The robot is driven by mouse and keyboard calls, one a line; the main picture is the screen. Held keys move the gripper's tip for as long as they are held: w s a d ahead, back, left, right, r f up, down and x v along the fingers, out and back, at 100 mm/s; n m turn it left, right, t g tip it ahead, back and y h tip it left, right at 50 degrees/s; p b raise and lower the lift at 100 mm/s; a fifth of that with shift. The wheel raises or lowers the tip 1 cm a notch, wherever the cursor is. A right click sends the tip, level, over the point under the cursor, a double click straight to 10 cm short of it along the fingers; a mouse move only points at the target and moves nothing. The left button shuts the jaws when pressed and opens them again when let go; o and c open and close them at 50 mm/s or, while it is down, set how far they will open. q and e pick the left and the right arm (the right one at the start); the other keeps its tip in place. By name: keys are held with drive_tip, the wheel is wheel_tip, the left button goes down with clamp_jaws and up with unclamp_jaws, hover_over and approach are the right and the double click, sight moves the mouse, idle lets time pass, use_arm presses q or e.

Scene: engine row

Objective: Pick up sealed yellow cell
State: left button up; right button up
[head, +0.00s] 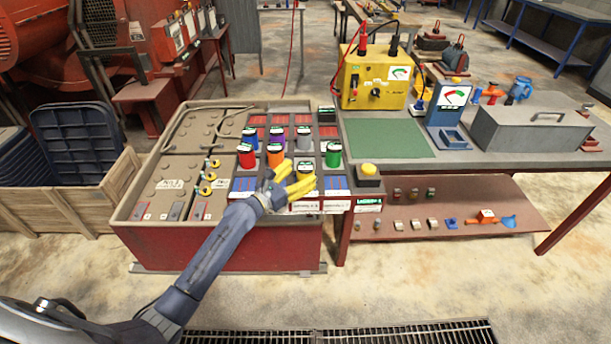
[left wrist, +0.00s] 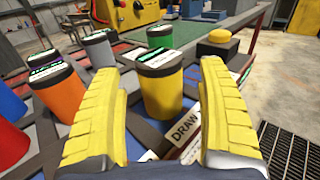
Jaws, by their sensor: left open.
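The yellow cell (left wrist: 162,95) is a yellow cylinder with a dark cap and a pale label on top. It stands upright in the rack in the left wrist view, ahead of my left gripper (left wrist: 160,72) and between the lines of its two yellow fingers. The gripper is open, with clear gaps on both sides of the cell. In the head view, the left gripper (head: 297,176) reaches over the front of the rack, and its fingers largely hide the cell's body; the dark cap (head: 305,167) shows. My right gripper is not in view.
Orange (head: 275,157), green (head: 333,156), grey (head: 303,139), purple (head: 277,139), red and blue cells stand close by. A yellow button box (head: 369,175) is right of the rack. A yellow meter (head: 377,78) stands behind a green mat (head: 388,138).

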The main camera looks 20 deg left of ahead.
use_arm(q)
drive_tip(key=shift+x, duration=1.35)
clamp_jaws()
drive_tip(key=shift+r, duration=0.1)
